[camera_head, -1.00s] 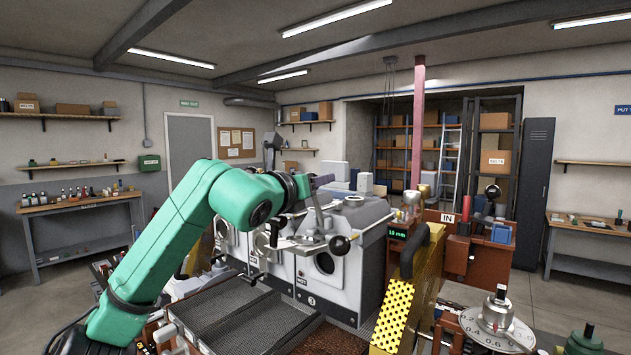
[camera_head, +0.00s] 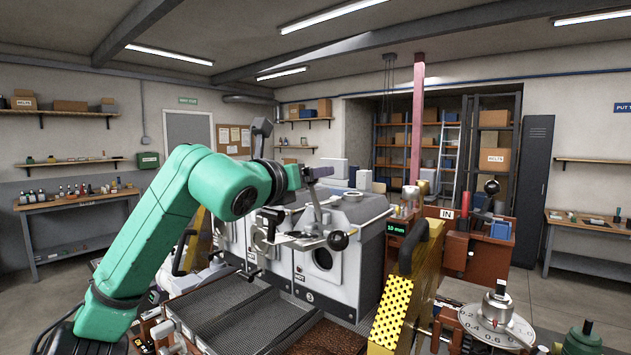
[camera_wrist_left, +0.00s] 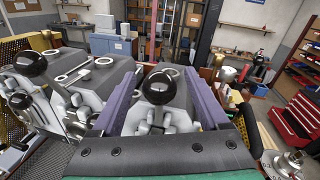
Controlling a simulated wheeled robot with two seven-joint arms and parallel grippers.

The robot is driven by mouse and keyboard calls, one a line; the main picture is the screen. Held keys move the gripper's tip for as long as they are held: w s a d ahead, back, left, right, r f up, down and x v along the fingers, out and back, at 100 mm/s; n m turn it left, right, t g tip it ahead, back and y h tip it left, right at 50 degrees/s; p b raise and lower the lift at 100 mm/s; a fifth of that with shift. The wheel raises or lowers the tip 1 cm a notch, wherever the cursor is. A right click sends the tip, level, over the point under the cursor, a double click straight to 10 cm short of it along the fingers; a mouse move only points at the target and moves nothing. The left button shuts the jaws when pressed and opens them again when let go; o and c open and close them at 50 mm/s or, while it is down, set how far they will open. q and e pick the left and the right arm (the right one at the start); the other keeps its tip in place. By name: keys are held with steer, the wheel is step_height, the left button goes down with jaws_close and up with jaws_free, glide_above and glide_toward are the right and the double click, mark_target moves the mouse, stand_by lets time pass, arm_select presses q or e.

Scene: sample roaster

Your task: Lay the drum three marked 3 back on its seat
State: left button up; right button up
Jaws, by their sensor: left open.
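The roasting unit marked 3 (camera_head: 345,270) is the nearest grey-white housing in the head view, with a dark round window and a 3 on its lower front. A lever with a black ball knob (camera_head: 338,240) sticks out at its upper front. My left gripper (camera_head: 318,172) is above and behind this knob in the picture, with its fingers partly hidden. In the left wrist view, the open purple fingers (camera_wrist_left: 162,95) stand either side of a black ball knob (camera_wrist_left: 160,87), with nothing gripped. I cannot tell whether the drum is fully seated. My right gripper is not in view.
More units with similar levers (camera_wrist_left: 30,65) stand beside it. A mesh tray (camera_head: 225,315) lies in front. A yellow perforated guard (camera_head: 405,290) with a black handle stands close on the right, beside a red-brown IN unit (camera_head: 470,250) and a dial (camera_head: 497,318).

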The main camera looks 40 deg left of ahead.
arm_select(q)
steer(key=b+v, duration=0.3)
steer(key=v, duration=0.7)
steer(key=shift+s, duration=0.4)
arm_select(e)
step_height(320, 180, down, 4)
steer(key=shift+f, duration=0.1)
arm_select(q)
steer(key=shift+d, duration=0.15)
